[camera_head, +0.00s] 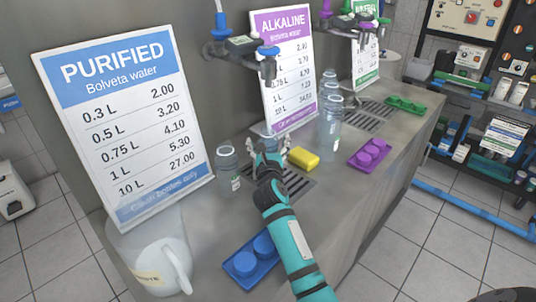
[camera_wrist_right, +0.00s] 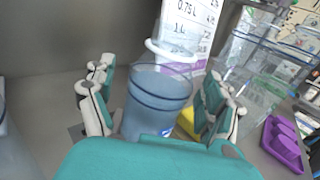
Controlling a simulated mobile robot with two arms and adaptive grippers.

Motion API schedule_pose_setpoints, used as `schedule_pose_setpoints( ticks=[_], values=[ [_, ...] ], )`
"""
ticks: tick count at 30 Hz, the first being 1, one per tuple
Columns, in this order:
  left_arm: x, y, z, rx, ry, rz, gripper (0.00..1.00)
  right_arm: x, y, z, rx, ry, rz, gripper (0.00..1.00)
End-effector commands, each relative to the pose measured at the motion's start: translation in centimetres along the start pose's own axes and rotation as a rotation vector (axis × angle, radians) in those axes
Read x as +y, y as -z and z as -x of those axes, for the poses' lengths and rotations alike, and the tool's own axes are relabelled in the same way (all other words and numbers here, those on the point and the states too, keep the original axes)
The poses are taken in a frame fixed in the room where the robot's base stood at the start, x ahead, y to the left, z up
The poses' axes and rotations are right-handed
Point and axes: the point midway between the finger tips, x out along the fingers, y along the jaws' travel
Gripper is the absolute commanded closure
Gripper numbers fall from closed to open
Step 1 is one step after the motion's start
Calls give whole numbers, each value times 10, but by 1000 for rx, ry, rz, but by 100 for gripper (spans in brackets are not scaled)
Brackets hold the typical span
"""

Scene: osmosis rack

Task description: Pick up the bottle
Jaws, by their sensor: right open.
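My right gripper (camera_head: 268,160) reaches over the counter from the front in the head view. In the right wrist view its fingers (camera_wrist_right: 160,85) are spread, and a clear bluish bottle (camera_wrist_right: 155,105) stands between them, with gaps at the sides. In the head view this bottle (camera_head: 280,146) is partly hidden behind the gripper. Whether the fingers touch it cannot be told. Another clear bottle (camera_head: 228,172) stands upright to the left of the gripper. More clear bottles (camera_head: 331,125) stand to the right. My left gripper is not in view.
A yellow block (camera_head: 303,158) lies right beside the gripper. A blue cap tray (camera_head: 243,265), a purple one (camera_head: 356,158) and a green one (camera_head: 405,104) lie on the counter (camera_head: 325,195). A white jug (camera_head: 150,265) stands front left. Price signs (camera_head: 130,120) stand behind.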

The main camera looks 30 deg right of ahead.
Motion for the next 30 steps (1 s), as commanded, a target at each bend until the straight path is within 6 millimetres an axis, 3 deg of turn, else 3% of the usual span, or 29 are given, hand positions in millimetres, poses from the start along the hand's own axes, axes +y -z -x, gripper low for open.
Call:
schedule_pose_setpoints(
  ticks=[3, 21, 30],
  values=[
    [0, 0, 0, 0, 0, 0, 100, 0, 0, 0, 0, 0, 0, 17],
    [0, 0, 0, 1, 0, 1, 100, 0, -1, 1, -3, -1, 0, 95],
    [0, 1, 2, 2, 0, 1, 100, 0, -7, 0, -4, 0, 0, 95]
  ],
)
